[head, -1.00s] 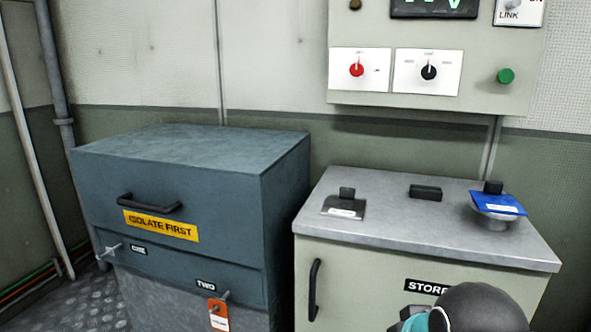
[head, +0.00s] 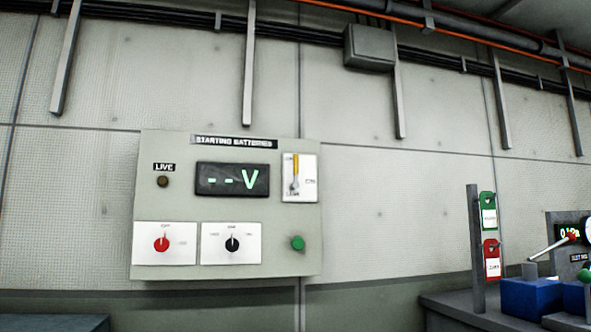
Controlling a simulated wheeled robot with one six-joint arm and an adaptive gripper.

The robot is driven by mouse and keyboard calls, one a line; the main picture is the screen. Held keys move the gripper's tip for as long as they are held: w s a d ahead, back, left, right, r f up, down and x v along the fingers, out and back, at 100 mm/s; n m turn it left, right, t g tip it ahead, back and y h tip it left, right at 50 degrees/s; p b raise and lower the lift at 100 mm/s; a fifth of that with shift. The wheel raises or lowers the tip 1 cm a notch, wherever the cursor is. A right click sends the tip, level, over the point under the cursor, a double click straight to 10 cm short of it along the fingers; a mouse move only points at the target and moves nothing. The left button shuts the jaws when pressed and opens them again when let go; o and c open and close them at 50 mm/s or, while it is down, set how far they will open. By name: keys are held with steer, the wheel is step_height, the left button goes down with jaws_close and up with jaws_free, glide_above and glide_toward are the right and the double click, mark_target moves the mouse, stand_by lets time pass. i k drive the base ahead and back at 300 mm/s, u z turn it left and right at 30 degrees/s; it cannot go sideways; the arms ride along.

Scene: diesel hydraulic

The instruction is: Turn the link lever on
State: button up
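The link lever (head: 295,184) is on a white plate (head: 309,165) at the upper right of the starting batteries panel (head: 215,282). An orange-yellow upright strip shows at the top of the plate, with a grey lever part below it. The small lettering on the plate is too blurred to read surely, so I cannot tell the lever's setting from it. My gripper is not in view.
The panel also holds a "--V" display (head: 232,179), a red knob (head: 161,244), a black knob (head: 232,244), a green button (head: 298,243) and a dark LIVE lamp (head: 163,182). A bench (head: 450,312) with equipment stands at the right.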

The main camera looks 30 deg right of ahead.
mark_target(296, 186)
steer(key=k, duration=0.5)
steer(key=z, duration=1.2)
steer(key=i, duration=0.6)
steer(key=u, duration=0.45)
